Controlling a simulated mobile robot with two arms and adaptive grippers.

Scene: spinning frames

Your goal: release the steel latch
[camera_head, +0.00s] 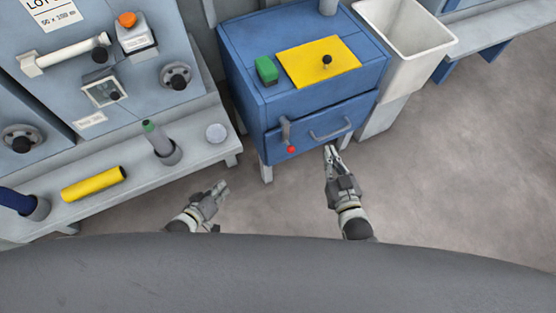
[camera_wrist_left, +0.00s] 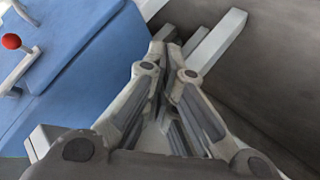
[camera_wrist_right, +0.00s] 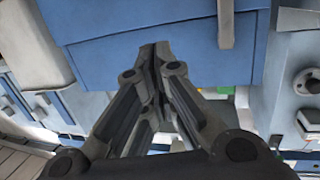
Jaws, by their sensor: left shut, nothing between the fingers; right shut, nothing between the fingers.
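The steel latch (camera_head: 285,131) is a grey lever with a red knob (camera_head: 292,149), on the front of the blue cabinet (camera_head: 245,75). It hangs down, left of the drawer handle (camera_head: 331,132). In the left wrist view the latch (camera_wrist_left: 17,70) and its red knob (camera_wrist_left: 12,41) show at the left edge. My left gripper (camera_head: 222,188) is shut and empty, left of the cabinet and apart from the latch. My right gripper (camera_head: 330,152) is shut and empty, just below the drawer handle in the picture and right of the latch. It also shows in the right wrist view (camera_wrist_right: 155,50).
A grey bench (camera_head: 205,150) with a yellow cylinder (camera_head: 93,184) is at left. Floor at right is clear.

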